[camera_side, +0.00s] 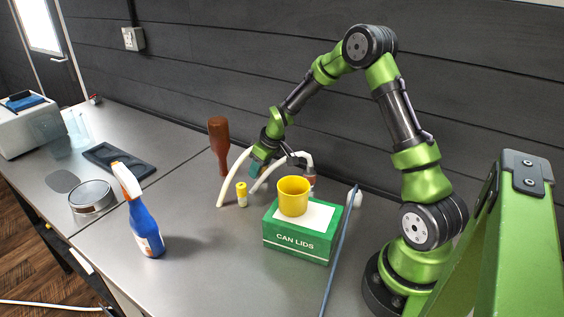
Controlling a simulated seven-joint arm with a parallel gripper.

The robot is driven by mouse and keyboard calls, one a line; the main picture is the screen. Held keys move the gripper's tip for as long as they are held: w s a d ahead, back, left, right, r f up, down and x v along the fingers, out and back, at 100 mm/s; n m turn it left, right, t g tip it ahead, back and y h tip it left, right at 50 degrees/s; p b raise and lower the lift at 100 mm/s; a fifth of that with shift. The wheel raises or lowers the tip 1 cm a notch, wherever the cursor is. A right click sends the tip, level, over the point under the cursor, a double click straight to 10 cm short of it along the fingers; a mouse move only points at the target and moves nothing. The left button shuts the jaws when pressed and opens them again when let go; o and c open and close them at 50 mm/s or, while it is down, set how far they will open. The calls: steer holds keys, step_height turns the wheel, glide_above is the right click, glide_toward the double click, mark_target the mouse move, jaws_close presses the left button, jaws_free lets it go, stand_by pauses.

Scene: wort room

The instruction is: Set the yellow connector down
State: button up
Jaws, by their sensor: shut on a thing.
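The yellow connector (241,196) is a small upright yellow cylinder with a paler top, near the middle of the grey table. My gripper (236,199) reaches down over it from behind, with two long, curved white fingers. The connector is between the fingertips, and the gripper is shut on it. The right fingertip is close against the connector. Contact on the left side is hard to make out. The connector's lower end is at or very near the table top; I cannot tell whether it touches.
A green CAN LIDS box (296,242) with a yellow cup (293,195) on top stands to the right. A blue spray bottle (146,228), round tin (92,196) and dark tray (119,160) are left. The table in front is clear.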

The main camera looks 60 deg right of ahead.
steer(key=shift+f, duration=0.15)
steer(key=o, duration=1.2)
steer(key=shift+c, duration=0.2)
steer(key=v, duration=1.2)
steer(key=s+a+r+m+t, duration=0.1)
steer(key=s+a+r+m, duration=0.1)
steer(key=s+a+r, duration=0.75)
steer(key=s+a+r+m+t+y, duration=0.1)
steer(key=s+a+r+m+y, duration=0.1)
steer(key=s+a, duration=0.7)
steer(key=shift+s+a+t, duration=0.3)
steer(key=shift+s+a, duration=0.1)
steer(key=shift+s, duration=0.1)
steer(key=shift+r, duration=0.15)
